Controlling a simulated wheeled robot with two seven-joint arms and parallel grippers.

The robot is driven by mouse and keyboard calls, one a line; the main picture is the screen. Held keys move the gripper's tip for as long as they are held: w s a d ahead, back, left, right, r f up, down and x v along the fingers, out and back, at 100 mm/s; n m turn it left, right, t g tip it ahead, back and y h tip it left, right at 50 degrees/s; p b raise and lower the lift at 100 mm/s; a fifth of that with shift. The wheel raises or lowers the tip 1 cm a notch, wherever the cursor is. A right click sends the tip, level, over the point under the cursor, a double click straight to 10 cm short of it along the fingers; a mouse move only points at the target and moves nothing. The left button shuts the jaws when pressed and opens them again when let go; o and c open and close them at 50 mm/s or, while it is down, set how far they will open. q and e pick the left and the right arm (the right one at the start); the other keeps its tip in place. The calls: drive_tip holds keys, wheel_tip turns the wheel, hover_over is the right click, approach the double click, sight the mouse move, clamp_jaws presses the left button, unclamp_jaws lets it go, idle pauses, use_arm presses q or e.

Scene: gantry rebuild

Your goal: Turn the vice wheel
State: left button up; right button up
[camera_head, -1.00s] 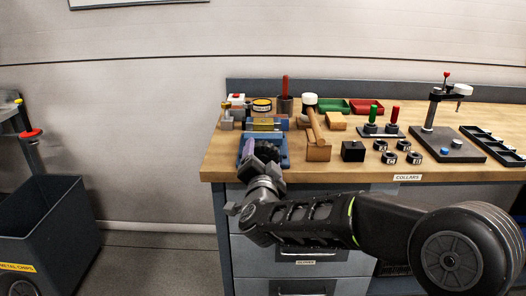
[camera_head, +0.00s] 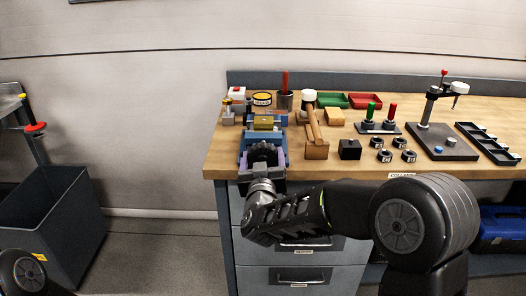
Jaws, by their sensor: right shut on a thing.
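The blue vice (camera_head: 275,137) stands at the left front of the wooden workbench, with a yellowish block (camera_head: 263,122) in its upper part. Its dark round vice wheel (camera_head: 263,153) faces me at the bench's front edge. My right gripper (camera_head: 263,165) comes from below and in front, with its jaws on either side of the wheel, shut on it. The gripper hides the lower part of the wheel. In the bottom left corner, a dark round part of my left arm shows; the left gripper is not in the picture.
A mallet (camera_head: 313,125) leans on a wooden block right of the vice. Dark collars (camera_head: 384,156), a black block (camera_head: 350,149) and a press stand (camera_head: 440,143) lie further right. A grey chip bin (camera_head: 50,215) stands on the floor at left.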

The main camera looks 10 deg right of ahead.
drive_tip(key=n+p, duration=0.2)
drive_tip(key=n, duration=0.1)
drive_tip(key=shift+f+n, duration=0.1)
drive_tip(key=shift+n, duration=0.2)
idle(0.4)
drive_tip(key=o, duration=1.4)
drive_tip(key=shift+s, duration=0.1)
drive_tip(key=v, duration=0.7)
drive_tip(key=shift+s+b, duration=0.3)
drive_tip(key=shift+b, duration=0.05)
drive_tip(key=shift+a, duration=0.1)
